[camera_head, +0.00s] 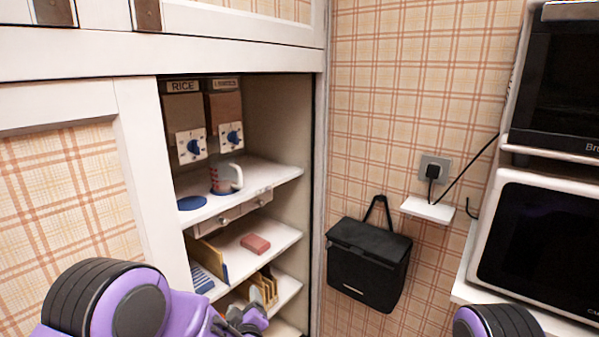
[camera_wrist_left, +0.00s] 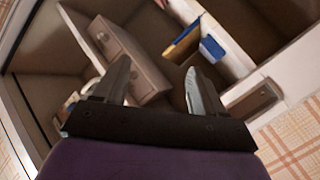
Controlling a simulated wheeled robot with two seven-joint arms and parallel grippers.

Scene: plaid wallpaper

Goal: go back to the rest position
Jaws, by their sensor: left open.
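My left gripper (camera_head: 243,318) shows low in the head view, in front of the lower shelves of the open cupboard (camera_head: 318,200). In the left wrist view the left gripper (camera_wrist_left: 156,85) has its two fingers spread apart with nothing between them. The fingers point toward the cupboard's inside and its small drawers (camera_wrist_left: 120,50). At the bottom right of the head view a purple and black part of my right arm shows; my right gripper is out of the frame.
A patterned mug (camera_head: 222,179) stands on the upper shelf beside a blue disc (camera_head: 191,203), under the rice dispenser (camera_head: 184,118). A reddish block (camera_head: 255,244) lies on the shelf below. A black bag (camera_head: 368,262) hangs on the wall. Microwaves (camera_head: 540,245) stand at right.

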